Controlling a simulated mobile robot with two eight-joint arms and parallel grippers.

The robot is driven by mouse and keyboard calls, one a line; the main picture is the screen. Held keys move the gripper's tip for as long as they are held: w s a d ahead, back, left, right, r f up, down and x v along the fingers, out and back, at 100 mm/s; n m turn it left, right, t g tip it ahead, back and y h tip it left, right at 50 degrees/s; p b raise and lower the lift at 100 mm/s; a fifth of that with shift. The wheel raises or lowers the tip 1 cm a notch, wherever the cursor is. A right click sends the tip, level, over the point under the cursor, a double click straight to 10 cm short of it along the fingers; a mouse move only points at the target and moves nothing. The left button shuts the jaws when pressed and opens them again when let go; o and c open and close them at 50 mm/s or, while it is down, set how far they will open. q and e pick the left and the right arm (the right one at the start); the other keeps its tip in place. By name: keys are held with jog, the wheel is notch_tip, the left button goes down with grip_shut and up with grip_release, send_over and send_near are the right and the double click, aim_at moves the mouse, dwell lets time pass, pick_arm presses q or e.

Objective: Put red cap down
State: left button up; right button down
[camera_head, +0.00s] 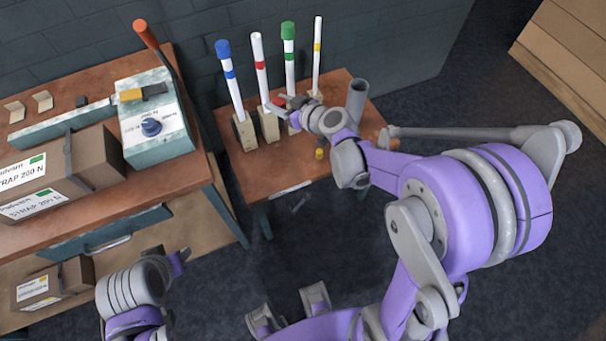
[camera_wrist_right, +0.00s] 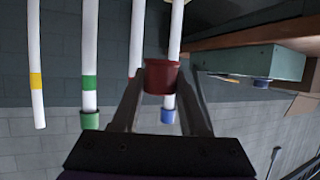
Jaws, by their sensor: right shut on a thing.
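The red cap (camera_wrist_right: 161,77) is held between the two fingers of my right gripper (camera_wrist_right: 163,85) in the right wrist view. In the head view the red cap (camera_head: 279,102) shows at the tip of my right gripper (camera_head: 284,104), in front of the tubes. The white tube with a red band (camera_head: 260,66) stands in a wooden block (camera_head: 269,126) with no cap on top.
Blue-capped (camera_head: 230,75) and green-capped (camera_head: 289,55) tubes stand on either side. A yellow-banded tube (camera_head: 316,48) is uncapped. A yellow cap (camera_head: 319,153) and a grey cylinder (camera_head: 357,98) are on the small table (camera_head: 230,183). A workbench with boxes stands left.

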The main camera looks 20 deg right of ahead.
notch_tip(320, 180, down, 10)
jog(key=s+n+g+y+b, duration=0.1)
jog(key=s+n+y+b, duration=0.1)
jog(key=b, duration=0.5)
jog(key=n+g+y+b, duration=0.2)
jog(key=n+y+b, duration=0.1)
jog(key=b, duration=0.7)
send_over(279, 171)
notch_tip(279, 171, down, 11)
pick_arm(q)
notch_tip(279, 171, down, 25)
jog(key=b, duration=0.3)
jog(key=shift+s+f+g, duration=0.15)
jog(key=shift+s+g, duration=0.15)
jog(key=shift+g, duration=0.1)
pick_arm(e)
notch_tip(279, 171, down, 10)
jog(key=shift+f, duration=0.1)
pick_arm(q)
jog(key=shift+d, duration=0.1)
pick_arm(e)
jog(key=shift+s, duration=0.1)
jog(key=shift+c, duration=2.1)
grip_release()
jog(key=shift+f, duration=0.1)
pick_arm(q)
jog(key=shift+f, duration=0.1)
